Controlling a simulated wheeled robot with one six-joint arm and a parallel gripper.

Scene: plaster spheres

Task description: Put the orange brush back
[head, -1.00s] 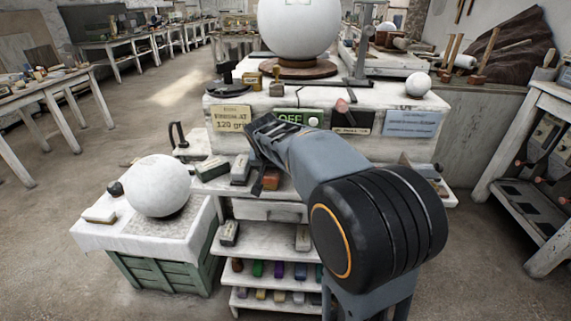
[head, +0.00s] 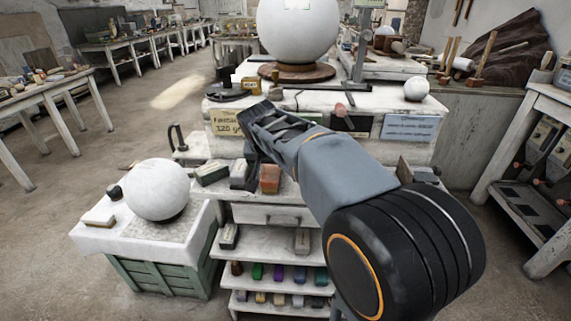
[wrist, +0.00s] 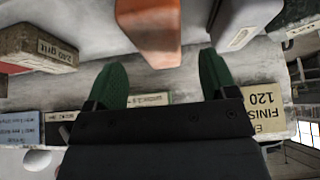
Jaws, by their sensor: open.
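An orange block (head: 270,178), which I take for the orange brush, sits on the ledge of the white workbench, just below my gripper in the head view. Its bristles cannot be made out. In the wrist view the orange block (wrist: 150,28) is at the top centre, beyond the fingertips and apart from them. My gripper (head: 252,130) is open and empty in front of the bench's upper face. Its two green finger pads show in the wrist view (wrist: 162,78) with a gap between them.
A grey-white block (head: 239,172) and a dark green block (head: 212,173) lie left of the orange one. Shelves of coloured blocks (head: 278,273) are below. A white sphere (head: 158,189) sits on a crate at left. Labels (head: 409,127) mark the bench face.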

